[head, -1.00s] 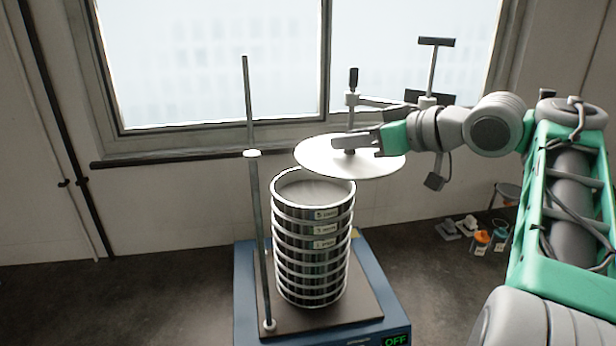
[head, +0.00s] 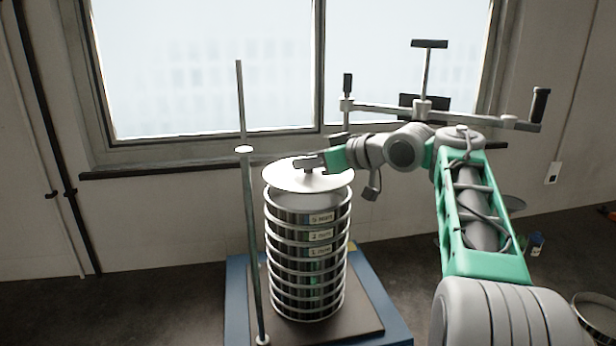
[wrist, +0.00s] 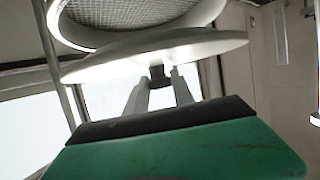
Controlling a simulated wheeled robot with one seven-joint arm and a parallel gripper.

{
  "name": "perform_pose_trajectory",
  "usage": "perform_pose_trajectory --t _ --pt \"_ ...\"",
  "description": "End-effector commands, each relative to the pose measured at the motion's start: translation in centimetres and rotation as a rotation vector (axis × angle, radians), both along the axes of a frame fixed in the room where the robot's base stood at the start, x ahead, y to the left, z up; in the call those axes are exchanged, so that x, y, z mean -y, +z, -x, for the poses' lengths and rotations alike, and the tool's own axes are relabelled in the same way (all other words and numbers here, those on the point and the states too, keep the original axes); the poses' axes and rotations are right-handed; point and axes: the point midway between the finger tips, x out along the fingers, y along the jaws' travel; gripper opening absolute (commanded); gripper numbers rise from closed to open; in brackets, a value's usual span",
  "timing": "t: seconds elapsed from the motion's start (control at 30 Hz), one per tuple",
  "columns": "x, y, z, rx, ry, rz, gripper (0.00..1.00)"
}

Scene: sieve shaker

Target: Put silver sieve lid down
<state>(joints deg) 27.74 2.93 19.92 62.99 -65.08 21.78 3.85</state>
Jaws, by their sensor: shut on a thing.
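My gripper (head: 313,164) is shut on the knob of the silver sieve lid (head: 285,180), a pale round disc. In the head view the lid is over the top of the sieve stack (head: 307,262), covering most of its opening. In the wrist view the lid (wrist: 150,52) is seen edge-on and tilted in the picture, with the top sieve (wrist: 75,30) and its mesh partly showing beyond it. A gap shows between lid and sieve there, so the lid is held apart from the rim. My gripper's fingers (wrist: 160,88) also show there.
The stack stands on the blue shaker base (head: 237,290). An upright rod (head: 250,230) stands close at the stack's left, another is partly hidden behind. A clamp bar (head: 440,112) with handles is behind my arm, in front of the window.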

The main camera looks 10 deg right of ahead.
Motion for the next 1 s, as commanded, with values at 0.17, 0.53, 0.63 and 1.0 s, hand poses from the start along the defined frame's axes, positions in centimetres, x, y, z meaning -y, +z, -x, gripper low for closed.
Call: perform_pose_trajectory --t 0.17,0.53,0.63,1.0 --pt "-0.3 -3.2 -0.6 -0.003 0.0 -0.002 0.0" --pt "-0.2 -4.3 -0.6 -0.001 0.0 0.0 0.0" --pt "-0.2 -4.2 -0.6 -0.001 0.0 0.0 0.36" --pt "-0.2 -4.2 -0.6 -0.002 0.001 0.0 0.52"
